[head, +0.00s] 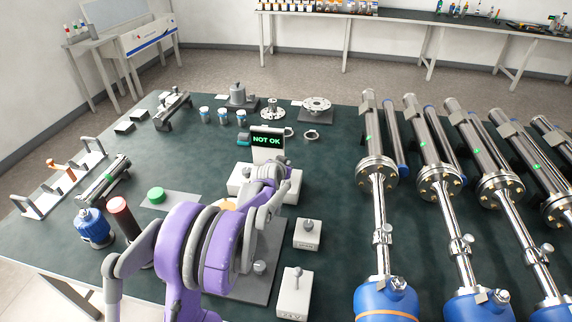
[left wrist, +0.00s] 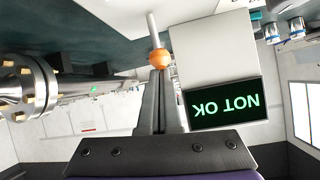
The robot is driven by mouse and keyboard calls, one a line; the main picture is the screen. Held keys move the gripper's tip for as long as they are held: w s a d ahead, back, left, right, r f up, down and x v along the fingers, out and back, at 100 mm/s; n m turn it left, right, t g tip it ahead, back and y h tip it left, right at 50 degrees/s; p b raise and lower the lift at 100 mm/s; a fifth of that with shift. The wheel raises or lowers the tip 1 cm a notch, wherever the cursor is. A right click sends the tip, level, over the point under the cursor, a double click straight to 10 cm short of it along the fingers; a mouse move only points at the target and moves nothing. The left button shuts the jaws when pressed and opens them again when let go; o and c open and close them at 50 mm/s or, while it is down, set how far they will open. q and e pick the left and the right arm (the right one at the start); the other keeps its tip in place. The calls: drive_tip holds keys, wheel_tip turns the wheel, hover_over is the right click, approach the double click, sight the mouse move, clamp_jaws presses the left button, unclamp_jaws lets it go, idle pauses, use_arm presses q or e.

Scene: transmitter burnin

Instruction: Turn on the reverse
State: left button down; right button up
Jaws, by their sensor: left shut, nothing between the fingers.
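In the left wrist view, a lever with an orange ball knob (left wrist: 160,59) on a thin pale rod is right at the tips of my left gripper (left wrist: 160,75). The fingers are shut, with nothing between them, and appear to touch or nearly touch the ball. Beside it is a display reading NOT OK (left wrist: 226,103), upside down there. In the head view, the display (head: 267,140) stands at the table's middle, just behind my left gripper (head: 281,165). My arm hides the knob there. No label reading reverse is legible. My right gripper is not in view.
Two small grey switch boxes (head: 308,235) (head: 294,293) stand right of my arm. A green button (head: 156,195) is on the left. Large metal cylinders with blue ends (head: 384,292) fill the right side. The green table (head: 335,190) has a clear strip between.

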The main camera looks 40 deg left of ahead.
use_arm(q)
drive_tip(key=shift+s+d+f+t+y+b, duration=0.15)
drive_tip(key=shift+s+d+t+y+b, duration=0.15)
drive_tip(key=shift+s+t, duration=0.3)
use_arm(e)
drive_tip(key=shift+s+f, duration=0.1)
drive_tip(key=shift+f, duration=0.3)
use_arm(q)
drive_tip(key=shift+s+d+f, duration=0.1)
drive_tip(key=shift+s+d, duration=0.2)
drive_tip(key=shift+s, duration=0.1)
use_arm(e)
drive_tip(key=shift+f, duration=0.2)
use_arm(q)
drive_tip(key=shift+a+f, duration=0.1)
drive_tip(key=shift+v, duration=0.8)
use_arm(e)
drive_tip(key=shift+r, duration=0.3)
